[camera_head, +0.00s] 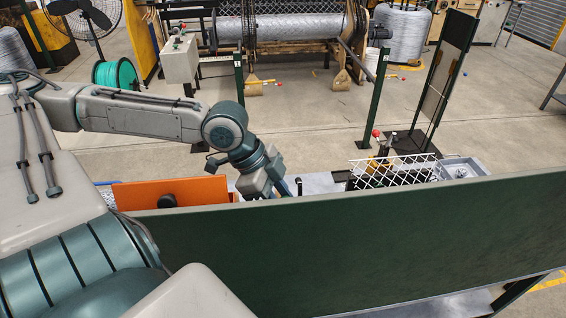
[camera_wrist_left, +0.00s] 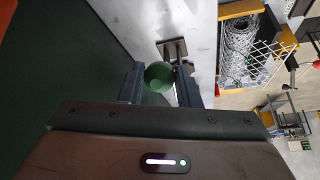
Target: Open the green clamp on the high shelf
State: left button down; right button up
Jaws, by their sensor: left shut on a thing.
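The green clamp shows in the left wrist view as a round green knob (camera_wrist_left: 159,76) with a metal bracket (camera_wrist_left: 173,50) just beyond it, on a pale grey shelf surface (camera_wrist_left: 140,22). My left gripper (camera_wrist_left: 160,82) has its two dark fingers on either side of the knob and is shut on it. In the head view my left gripper (camera_head: 280,187) reaches down behind the dark green panel. The panel hides its fingertips and the clamp there. My right gripper is not in view.
The long dark green panel (camera_head: 350,245) stands in front of the shelf. An orange box (camera_head: 180,190) lies left of the gripper. White chain-link mesh (camera_head: 395,171) and a red-knobbed lever (camera_head: 376,134) are to the right. A spool of green wire (camera_head: 116,74) stands behind.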

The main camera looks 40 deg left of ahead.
pick_arm(q)
jog(key=shift+s+f, duration=0.1)
jog(key=c, duration=1.1)
grip_release()
jog(key=shift+s, duration=0.15)
jog(key=shift+w, duration=0.2)
